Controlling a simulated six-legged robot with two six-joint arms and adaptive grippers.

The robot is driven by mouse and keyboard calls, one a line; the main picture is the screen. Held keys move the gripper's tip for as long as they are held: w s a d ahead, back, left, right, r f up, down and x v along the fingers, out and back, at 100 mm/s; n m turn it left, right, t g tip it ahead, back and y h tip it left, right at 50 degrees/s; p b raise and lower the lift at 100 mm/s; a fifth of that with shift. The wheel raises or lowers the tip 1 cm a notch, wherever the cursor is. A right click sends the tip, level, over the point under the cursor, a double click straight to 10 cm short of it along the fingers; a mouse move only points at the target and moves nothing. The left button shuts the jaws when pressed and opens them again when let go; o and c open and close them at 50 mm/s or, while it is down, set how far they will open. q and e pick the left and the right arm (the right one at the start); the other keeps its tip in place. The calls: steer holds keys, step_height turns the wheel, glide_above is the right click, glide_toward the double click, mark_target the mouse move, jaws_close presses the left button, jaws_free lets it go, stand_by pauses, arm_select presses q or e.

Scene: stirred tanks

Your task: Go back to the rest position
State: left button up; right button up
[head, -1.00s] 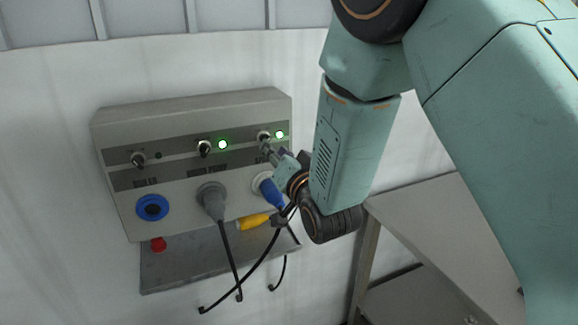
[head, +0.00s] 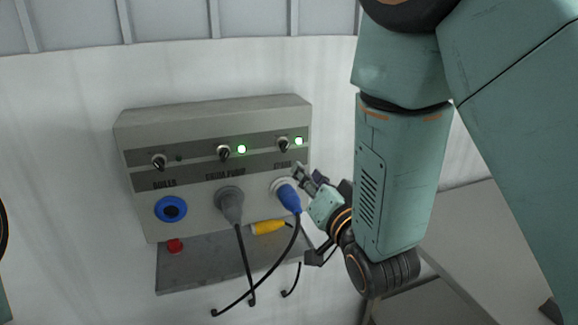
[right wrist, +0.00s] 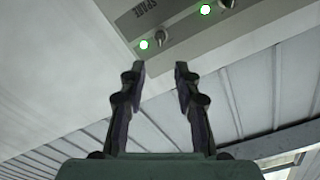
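My right gripper (head: 308,174) is just right of the blue plug, below the right-hand knob (head: 283,143), apart from it. In the right wrist view its two fingers (right wrist: 160,70) stand apart with nothing between them. The grey control panel (head: 212,150) is on the white wall and its corner (right wrist: 165,15) fills the top of the right wrist view. Green lamps glow beside the middle knob (head: 224,152) and the right-hand knob. My left gripper is not in view; only a sliver of what looks like my left arm shows at the left edge.
A blue plug (head: 289,197) and a grey plug (head: 230,206) sit in panel sockets, cables hanging. A blue socket (head: 171,208) is at left. A grey table (head: 470,215) stands at right.

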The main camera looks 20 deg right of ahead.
steer(key=s+d+f+n+g+b, duration=0.1)
steer(key=s+f+n+g+b, duration=0.3)
steer(key=f, duration=1)
steer(key=s+d+f+n+g+b, duration=0.15)
steer(key=s+f+g, duration=0.5)
steer(key=f, duration=0.75)
steer(key=s+f+g+b, duration=0.7)
steer(key=s+f+b, duration=0.3)
steer(key=s+f, duration=1.4)
steer(key=shift+s+d+f+h, duration=0.15)
steer(key=shift+s+f+h, duration=0.05)
steer(key=shift+f+h, duration=0.1)
steer(key=shift+g, duration=0.25)
